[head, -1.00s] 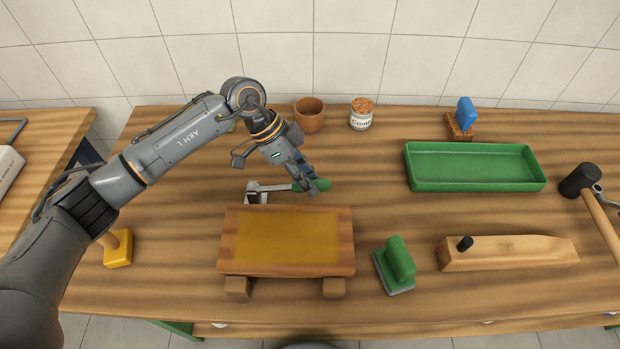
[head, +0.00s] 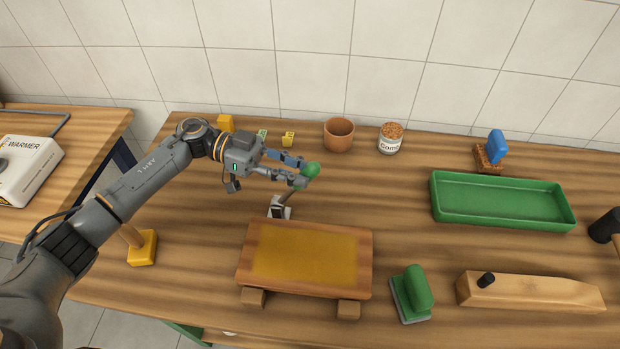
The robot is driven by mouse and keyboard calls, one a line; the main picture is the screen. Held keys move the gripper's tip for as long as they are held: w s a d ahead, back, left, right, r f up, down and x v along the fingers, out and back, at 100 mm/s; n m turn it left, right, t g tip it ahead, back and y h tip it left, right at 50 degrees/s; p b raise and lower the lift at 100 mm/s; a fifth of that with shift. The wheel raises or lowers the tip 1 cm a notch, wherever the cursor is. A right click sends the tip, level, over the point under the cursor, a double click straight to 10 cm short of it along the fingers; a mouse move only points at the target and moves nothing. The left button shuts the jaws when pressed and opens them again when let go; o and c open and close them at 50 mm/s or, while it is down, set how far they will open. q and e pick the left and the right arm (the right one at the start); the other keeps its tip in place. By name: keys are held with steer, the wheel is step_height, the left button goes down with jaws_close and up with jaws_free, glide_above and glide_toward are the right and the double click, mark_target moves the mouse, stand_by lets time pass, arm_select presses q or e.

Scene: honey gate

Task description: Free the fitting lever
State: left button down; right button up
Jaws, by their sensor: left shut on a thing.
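The lever has a green grip (head: 311,169) and a thin metal arm that slants up from a small metal fitting (head: 280,209) on the bench, just behind the honey-coloured framed board. My left gripper (head: 301,173) comes in from the left and is shut on the lever at its green end. The fingers hide part of the lever. The framed board (head: 306,254) has a yellow middle and a wooden rim, and rests on wooden blocks. My right gripper is not in view.
A brown pot (head: 339,134) and a labelled can (head: 391,138) stand at the back. A green tray (head: 503,202) is at the right. A green-handled brush (head: 411,294) and a wooden block with a black knob (head: 530,291) are in front. A yellow-based tool (head: 142,248) stands left.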

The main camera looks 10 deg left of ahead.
arm_select(q)
steer(key=shift+a+r+h+b, duration=0.15)
steer(key=shift+a+h+b, duration=0.2)
steer(key=shift+a+h, duration=0.2)
steer(key=shift+a+r+h+b, duration=0.15)
steer(key=shift+a+h+b, duration=0.25)
steer(key=shift+a, duration=0.2)
steer(key=c, duration=1.4)
jaws_free()
steer(key=shift+a, duration=0.15)
steer(key=a, duration=0.4)
steer(key=w+a, duration=0.1)
steer(key=a, duration=0.3)
steer(key=w+a, duration=0.1)
steer(key=a, duration=0.2)
steer(key=shift+w+a+f, duration=0.1)
steer(key=shift+a+f, duration=0.3)
steer(key=shift+r, duration=0.1)
